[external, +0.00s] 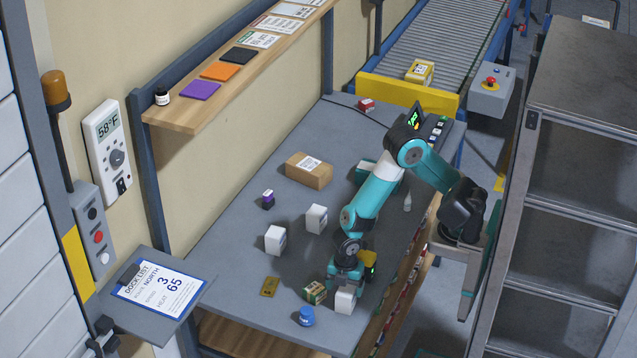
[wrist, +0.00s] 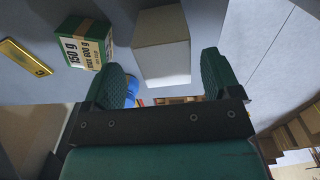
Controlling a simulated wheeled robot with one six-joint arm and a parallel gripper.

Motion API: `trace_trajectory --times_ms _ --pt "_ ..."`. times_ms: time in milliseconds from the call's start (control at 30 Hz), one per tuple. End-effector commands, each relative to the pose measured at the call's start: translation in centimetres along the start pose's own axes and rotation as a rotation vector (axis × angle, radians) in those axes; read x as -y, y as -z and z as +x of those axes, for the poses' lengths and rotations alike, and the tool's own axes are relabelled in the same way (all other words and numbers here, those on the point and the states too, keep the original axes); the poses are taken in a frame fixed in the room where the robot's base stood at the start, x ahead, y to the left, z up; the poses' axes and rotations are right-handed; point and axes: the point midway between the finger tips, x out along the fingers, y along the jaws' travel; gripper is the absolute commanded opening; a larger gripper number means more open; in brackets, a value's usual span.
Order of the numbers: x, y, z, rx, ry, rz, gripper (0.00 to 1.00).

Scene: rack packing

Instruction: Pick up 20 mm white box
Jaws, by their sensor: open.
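A white box (external: 345,300) stands near the front edge of the table, right at my gripper (external: 346,284). In the wrist view the white box (wrist: 162,48) shows just ahead of the gap between the green fingers of my gripper (wrist: 165,72). The fingers are apart, with nothing clamped between them. Two more white boxes stand further back, one in the middle (external: 316,219) and one to its left (external: 275,240). I cannot read any size on the boxes, so I cannot tell which is 20 mm.
A green and cream box (external: 315,292) marked 150 g stands close left of the near white box. A blue-capped item (external: 306,316) and a brass plate (external: 269,286) lie nearby. A cardboard box (external: 309,170) and a purple item (external: 268,199) are further back.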

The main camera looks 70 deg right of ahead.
Motion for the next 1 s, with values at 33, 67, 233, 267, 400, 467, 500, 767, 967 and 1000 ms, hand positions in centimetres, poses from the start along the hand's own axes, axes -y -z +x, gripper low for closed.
trace_trajectory --times_ms 33,67,233,267,400,467,500,767,967,1000 --pt "0.2 0.0 0.6 0.003 0.004 0.000 0.83" --pt "0.3 0.0 1.0 0.004 0.005 -0.001 0.83" --pt "0.5 0.0 3.7 0.004 0.004 0.000 0.83" --pt "0.5 0.0 4.0 0.004 0.004 0.000 0.83" --pt "0.5 0.1 4.9 0.002 0.002 0.000 0.83" --pt "0.5 0.1 5.0 0.001 0.002 0.000 0.83" --pt "0.5 0.1 5.0 0.001 0.001 0.000 0.83" --pt "0.5 0.1 4.9 0.001 0.001 0.000 0.46" --pt "0.5 0.1 4.9 0.000 0.001 0.000 0.25" --pt "0.5 0.1 4.9 0.000 0.001 0.000 0.25"
